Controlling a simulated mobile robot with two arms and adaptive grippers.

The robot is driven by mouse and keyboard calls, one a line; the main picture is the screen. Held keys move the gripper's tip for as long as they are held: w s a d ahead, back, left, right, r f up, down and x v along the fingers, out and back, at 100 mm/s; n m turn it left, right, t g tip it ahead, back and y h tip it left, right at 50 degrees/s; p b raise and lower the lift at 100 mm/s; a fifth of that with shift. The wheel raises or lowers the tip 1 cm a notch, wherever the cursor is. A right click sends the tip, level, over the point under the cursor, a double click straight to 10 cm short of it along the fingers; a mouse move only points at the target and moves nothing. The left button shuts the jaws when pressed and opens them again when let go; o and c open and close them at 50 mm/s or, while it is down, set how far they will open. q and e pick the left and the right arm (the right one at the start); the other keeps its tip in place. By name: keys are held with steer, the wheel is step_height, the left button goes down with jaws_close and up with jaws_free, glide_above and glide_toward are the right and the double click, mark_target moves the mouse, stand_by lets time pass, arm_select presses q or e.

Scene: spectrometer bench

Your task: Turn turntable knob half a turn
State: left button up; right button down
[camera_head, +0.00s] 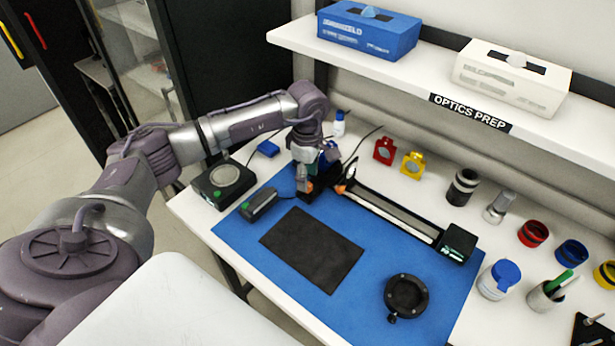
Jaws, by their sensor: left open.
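My left gripper (325,186) reaches down over the left end of a black rail (390,212) on the blue mat. Its orange-tipped fingers are open and apart. Dark parts at that end of the rail sit around and between the fingers, and the gripper hides some of them. I cannot make out for certain a knob there, nor whether the fingers touch anything. A black round ring-shaped mount (406,294) with a small knob (392,318) on its near edge lies at the front right of the mat, apart from the gripper. My right gripper is not in view.
A black pad (312,250) lies flat on the blue mat (420,325). A dark handheld box (259,204) and a scale-like device (223,184) stand left of the gripper. Red (384,151) and yellow (412,164) holders stand behind the rail. A shelf (400,75) overhangs the back.

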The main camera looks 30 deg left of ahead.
arm_select(q)
steer(key=shift+f, duration=1.35)
jaws_close()
